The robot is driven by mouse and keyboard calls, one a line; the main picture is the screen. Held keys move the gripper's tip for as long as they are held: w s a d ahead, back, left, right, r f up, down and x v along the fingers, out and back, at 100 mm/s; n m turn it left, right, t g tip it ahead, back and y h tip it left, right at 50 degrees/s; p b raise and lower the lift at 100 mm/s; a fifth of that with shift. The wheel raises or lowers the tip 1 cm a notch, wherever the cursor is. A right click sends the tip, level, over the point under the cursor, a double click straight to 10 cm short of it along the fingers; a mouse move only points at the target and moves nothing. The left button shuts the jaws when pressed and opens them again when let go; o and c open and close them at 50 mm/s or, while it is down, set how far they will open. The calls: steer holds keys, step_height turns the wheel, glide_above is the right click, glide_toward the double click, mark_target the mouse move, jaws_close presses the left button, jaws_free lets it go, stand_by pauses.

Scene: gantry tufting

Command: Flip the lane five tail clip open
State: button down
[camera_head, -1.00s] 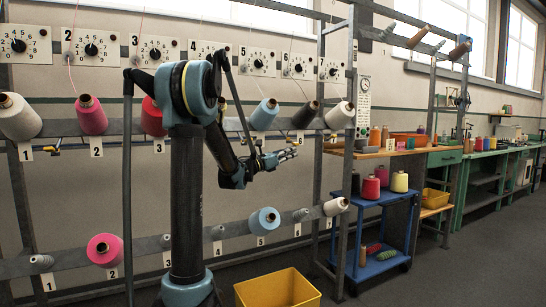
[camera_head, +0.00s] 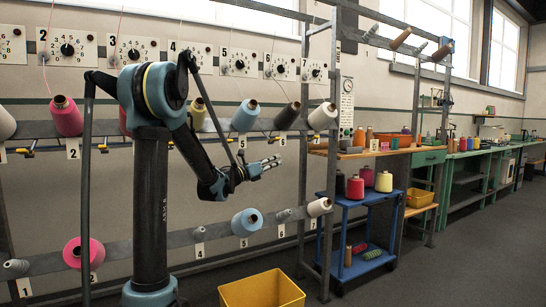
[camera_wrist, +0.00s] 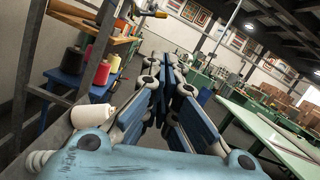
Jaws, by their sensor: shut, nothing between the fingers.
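Lane five shows a dial panel marked 5 (camera_head: 238,62), a light blue upper cone (camera_head: 245,115) on the upper rail and another blue cone (camera_head: 247,222) on the lower rail. I cannot make out the lane five tail clip; the area below the upper cone is partly covered by my arm. My gripper (camera_head: 274,161) is shut and empty, just right of and below the upper blue cone in the head view. Whether it touches anything there I cannot tell.
Similar small brass clips show at the rail near lane 2 (camera_head: 30,151) and lane 3 (camera_head: 103,148). A white cone (camera_wrist: 93,117) is close left of my fingers in the wrist view. A blue trolley (camera_head: 352,201) and yellow bin (camera_head: 262,290) stand nearby. Grey floor is open at right.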

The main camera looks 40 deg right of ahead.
steer(key=v, duration=1)
steer(key=shift+r, duration=0.3)
steer(key=shift+a, duration=0.1)
steer(key=s+a+f+m+t+y, duration=0.15)
steer(key=a+f+m+y, duration=0.3)
steer(key=a, duration=0.45)
steer(key=a+f+m+t+y, duration=0.25)
steer(key=a+f, duration=0.35)
steer(key=a, duration=0.3)
steer(key=a+f+m+t+y, duration=0.2)
steer(key=a+f+m+y, duration=0.3)
steer(key=a, duration=0.5)
steer(key=s+a+f+m+y, duration=0.2)
steer(key=s+a+f, duration=0.1)
steer(key=a, duration=0.5)
steer(key=s+a+f+m+y, duration=0.2)
steer(key=a+f, duration=0.3)
steer(key=a, duration=0.4)
steer(key=s+a+f+m+y, duration=0.2)
steer(key=s+a+f+y, duration=0.2)
steer(key=a, duration=0.5)
steer(key=shift+s+f+t, duration=0.15)
steer(key=shift+f+t, duration=0.15)
steer(key=shift+f, duration=0.1)
